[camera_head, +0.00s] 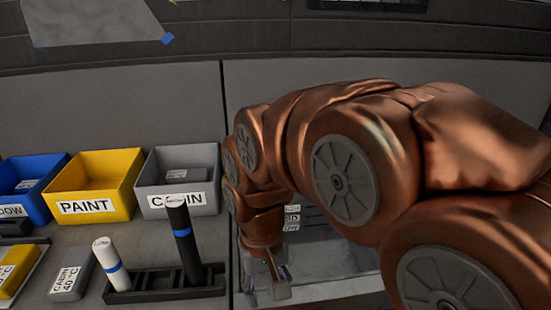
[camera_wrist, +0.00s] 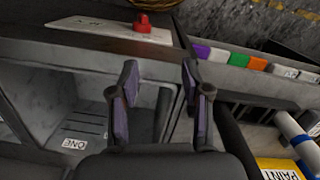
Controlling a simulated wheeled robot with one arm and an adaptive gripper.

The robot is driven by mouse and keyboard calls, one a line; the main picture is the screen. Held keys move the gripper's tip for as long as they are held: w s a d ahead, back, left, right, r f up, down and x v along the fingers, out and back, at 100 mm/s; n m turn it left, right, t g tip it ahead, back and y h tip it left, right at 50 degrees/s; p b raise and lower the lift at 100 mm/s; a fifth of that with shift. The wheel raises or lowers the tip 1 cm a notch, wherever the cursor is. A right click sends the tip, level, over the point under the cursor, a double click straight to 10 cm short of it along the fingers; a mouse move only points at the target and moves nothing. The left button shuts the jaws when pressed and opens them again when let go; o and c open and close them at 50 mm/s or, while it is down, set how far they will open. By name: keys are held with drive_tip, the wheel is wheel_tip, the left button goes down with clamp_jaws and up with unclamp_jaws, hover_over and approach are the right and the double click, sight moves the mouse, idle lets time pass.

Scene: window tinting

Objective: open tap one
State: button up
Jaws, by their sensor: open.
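A small red knob-like piece (camera_wrist: 142,24) stands on a pale plate (camera_wrist: 95,31) on top of a dark-edged grey cabinet, at the top of the wrist view. Marks on the plate are too small to read, so I cannot tell whether this is tap one. A label reading ONE (camera_wrist: 74,143) sits low inside the cabinet's recess, at lower left. My gripper (camera_wrist: 165,78) is open and empty, with its two fingers spread below the red piece and apart from it. In the head view my gripper (camera_head: 277,280) points down, partly hidden by my arm.
A blue bin (camera_head: 28,185), a yellow PAINT bin (camera_head: 98,180) and a grey CABIN bin (camera_head: 180,180) line the bench at left. A black rack (camera_head: 150,288) holds a white and a black cylinder. Coloured blocks (camera_wrist: 238,59) stand in a row right of my fingers.

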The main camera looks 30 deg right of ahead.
drive_tip(key=w+d+r+m+t+p, duration=0.1)
drive_tip(key=w+d+r+m, duration=0.2)
drive_tip(key=w, duration=0.6)
drive_tip(key=w+d+r+m, duration=0.1)
drive_tip(key=w+d+m, duration=0.25)
drive_tip(key=w, duration=0.45)
drive_tip(key=w+d+r+m+t+p, duration=0.1)
drive_tip(key=w+d+r+m, duration=0.3)
drive_tip(key=w, duration=0.5)
drive_tip(key=w+d+f+m+t+h, duration=0.1)
drive_tip(key=w+d+f+m, duration=0.35)
drive_tip(key=w+d, duration=0.5)
drive_tip(key=w+d+f+m, duration=0.3)
drive_tip(key=w+d+m, duration=0.3)
drive_tip(key=d, duration=0.6)
drive_tip(key=shift+n, duration=0.4)
drive_tip(key=shift+w+d+f+p, duration=0.15)
drive_tip(key=shift+w+f+p, duration=0.25)
drive_tip(key=shift+f, duration=0.8)
drive_tip(key=shift+w+d+f+p, duration=0.2)
drive_tip(key=shift+f+p, duration=0.3)
drive_tip(key=shift+f, duration=0.65)
drive_tip(key=shift+w+d+f+p, duration=0.1)
drive_tip(key=shift+w+f+p, duration=0.3)
drive_tip(key=shift+f, duration=0.8)
drive_tip(key=shift+s, duration=0.1)
clamp_jaws()
